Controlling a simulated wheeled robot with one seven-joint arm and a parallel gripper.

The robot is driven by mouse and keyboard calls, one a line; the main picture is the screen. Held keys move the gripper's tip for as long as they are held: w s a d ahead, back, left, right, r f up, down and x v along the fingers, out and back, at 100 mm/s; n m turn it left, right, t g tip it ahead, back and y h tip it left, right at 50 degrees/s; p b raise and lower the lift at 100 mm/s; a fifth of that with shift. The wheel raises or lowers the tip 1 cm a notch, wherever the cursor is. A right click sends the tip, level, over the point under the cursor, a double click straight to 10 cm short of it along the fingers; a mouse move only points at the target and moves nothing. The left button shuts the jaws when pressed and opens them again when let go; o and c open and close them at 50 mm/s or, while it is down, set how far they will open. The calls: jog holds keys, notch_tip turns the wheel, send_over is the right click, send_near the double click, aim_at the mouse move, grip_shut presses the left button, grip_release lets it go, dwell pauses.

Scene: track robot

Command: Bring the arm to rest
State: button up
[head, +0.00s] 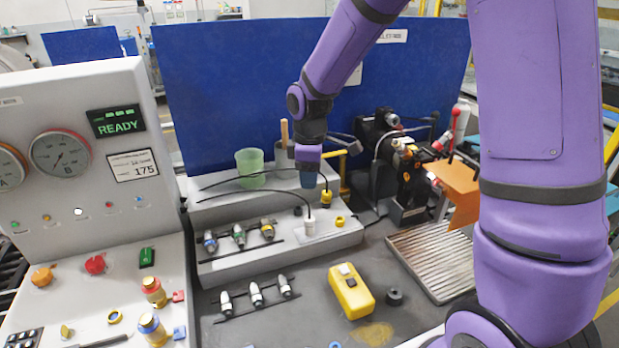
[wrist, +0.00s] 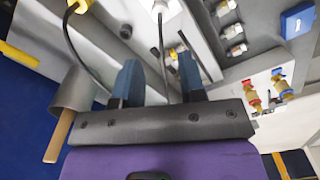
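My purple arm (head: 345,50) reaches in from the upper right and bends down over the grey stepped block (head: 278,248). My gripper (head: 308,180) points down above the block's back part, near a yellow plug and a white plug with black cables. In the wrist view my gripper (wrist: 160,62) has its two blue fingers apart. Nothing shows clamped between them; a black cable passes behind the gap. Whether the fingers touch a cable, I cannot tell.
A green cup (head: 250,168) and a grey holder with a wooden handle (head: 284,132) stand close left of my gripper. A yellow box (head: 351,291) lies in front, with a ribbed tray (head: 432,260) to its right. A control panel (head: 75,150) reading READY is left; a blue screen (head: 220,85) stands behind.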

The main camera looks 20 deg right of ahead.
jog(key=s+d+r+m+t, duration=0.2)
jog(key=s+r+m, duration=0.4)
jog(key=s+r, duration=0.4)
jog(key=s+d+r+m+t, duration=0.3)
jog(key=s+d+r+m, duration=0.2)
jog(key=s+r, duration=0.5)
jog(key=s+m, duration=0.1)
jog(key=s, duration=0.5)
jog(key=shift+s+r+m, duration=0.2)
jog(key=shift+s+m, duration=0.1)
jog(key=shift+m, duration=0.1)
